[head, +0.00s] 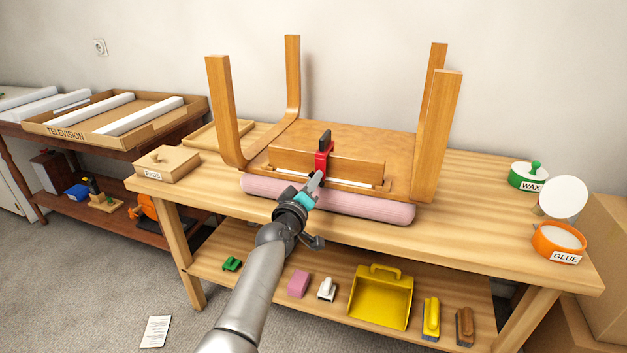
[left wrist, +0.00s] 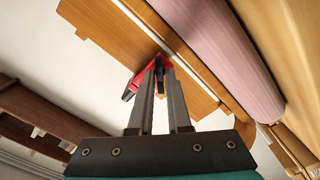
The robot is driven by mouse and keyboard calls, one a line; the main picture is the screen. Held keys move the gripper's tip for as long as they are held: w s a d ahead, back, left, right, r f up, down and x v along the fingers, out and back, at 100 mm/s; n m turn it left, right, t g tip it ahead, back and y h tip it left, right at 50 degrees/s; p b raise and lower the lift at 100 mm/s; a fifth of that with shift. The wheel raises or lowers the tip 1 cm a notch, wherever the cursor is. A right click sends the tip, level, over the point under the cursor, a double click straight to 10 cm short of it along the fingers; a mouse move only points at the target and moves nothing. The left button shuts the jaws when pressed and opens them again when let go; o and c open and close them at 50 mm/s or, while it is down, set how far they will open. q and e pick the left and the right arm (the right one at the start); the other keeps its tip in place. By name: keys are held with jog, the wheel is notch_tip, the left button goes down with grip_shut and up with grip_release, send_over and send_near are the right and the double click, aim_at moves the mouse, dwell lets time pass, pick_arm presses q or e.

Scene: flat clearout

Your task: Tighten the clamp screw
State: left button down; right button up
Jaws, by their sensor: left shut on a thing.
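A red clamp (head: 322,161) with a dark bar end (head: 325,138) grips the wooden rail (head: 290,164) of an upturned piece of furniture with wooden legs (head: 222,110) on the workbench. My left gripper (head: 317,181) is at the clamp's near lower end. In the left wrist view, the fingers (left wrist: 160,75) are close together around a dark part just below the red clamp body (left wrist: 140,78); this looks like the clamp screw. The fingers hide most of the screw. My right gripper does not show.
A pink roll (head: 340,202) lies under the furniture's near edge. On the bench (head: 470,225) stand a small labelled box (head: 168,163), a green WAX tin (head: 527,178) and an orange GLUE tin (head: 558,241). A yellow dustpan (head: 380,298) lies on the shelf below.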

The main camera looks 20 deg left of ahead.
pick_arm(q)
jog(key=n, duration=0.6)
jog(key=shift+f, duration=0.2)
jog(key=shift+n, duration=0.4)
jog(key=c, duration=1)
grip_release()
jog(key=shift+o, duration=0.2)
